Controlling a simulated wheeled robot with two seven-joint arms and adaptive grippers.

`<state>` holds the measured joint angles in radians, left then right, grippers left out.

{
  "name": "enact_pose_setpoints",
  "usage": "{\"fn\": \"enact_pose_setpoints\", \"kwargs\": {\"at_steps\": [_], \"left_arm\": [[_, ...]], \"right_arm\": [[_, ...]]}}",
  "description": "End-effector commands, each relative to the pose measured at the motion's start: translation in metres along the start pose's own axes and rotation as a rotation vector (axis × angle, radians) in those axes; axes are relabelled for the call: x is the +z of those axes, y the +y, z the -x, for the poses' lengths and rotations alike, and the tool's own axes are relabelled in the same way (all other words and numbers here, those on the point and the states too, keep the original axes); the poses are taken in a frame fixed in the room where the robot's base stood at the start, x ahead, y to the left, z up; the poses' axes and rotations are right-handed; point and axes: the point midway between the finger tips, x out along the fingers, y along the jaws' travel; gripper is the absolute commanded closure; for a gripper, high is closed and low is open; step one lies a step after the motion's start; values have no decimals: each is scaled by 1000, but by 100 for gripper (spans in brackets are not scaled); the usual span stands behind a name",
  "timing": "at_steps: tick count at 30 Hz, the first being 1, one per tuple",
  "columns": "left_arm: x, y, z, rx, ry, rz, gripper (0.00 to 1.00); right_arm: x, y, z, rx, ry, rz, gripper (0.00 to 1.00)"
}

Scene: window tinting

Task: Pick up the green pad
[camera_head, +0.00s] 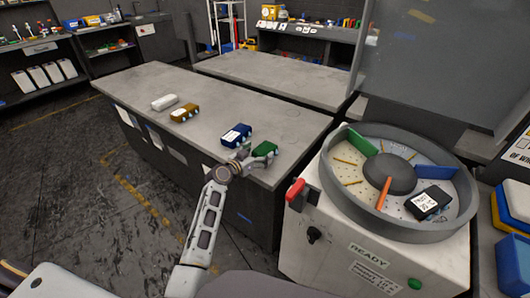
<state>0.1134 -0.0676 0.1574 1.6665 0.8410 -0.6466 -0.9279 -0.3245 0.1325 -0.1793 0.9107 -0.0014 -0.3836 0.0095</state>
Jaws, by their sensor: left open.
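The green pad (265,149) lies near the front right edge of the grey table (222,103), its near side partly hidden by my gripper. My left gripper (250,161) is open, just in front of and beside the green pad; I cannot tell whether it touches it. A blue pad (236,135) with a white label lies just behind and left of the green one. A brown pad (184,113) and a white pad (164,102) lie farther back on the same table. My right gripper is out of view.
A white machine (372,252) with a round grey drum stands right of the table, with a red handle (295,189) on its near left side. The drum holds coloured dividers and a black labelled block (428,202). The table's middle is clear.

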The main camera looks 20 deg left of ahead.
Motion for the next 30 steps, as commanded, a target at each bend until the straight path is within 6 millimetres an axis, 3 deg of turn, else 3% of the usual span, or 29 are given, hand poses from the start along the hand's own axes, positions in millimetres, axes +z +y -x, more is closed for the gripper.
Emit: {"fn": "enact_pose_setpoints", "kwargs": {"at_steps": [9,24,30], "left_arm": [[0,0,-21,0,0,1,12],[0,0,-22,0,-1,0,12],[0,0,-22,0,-1,0,35]], "right_arm": [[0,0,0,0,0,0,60],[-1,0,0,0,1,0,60],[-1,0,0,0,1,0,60]]}}
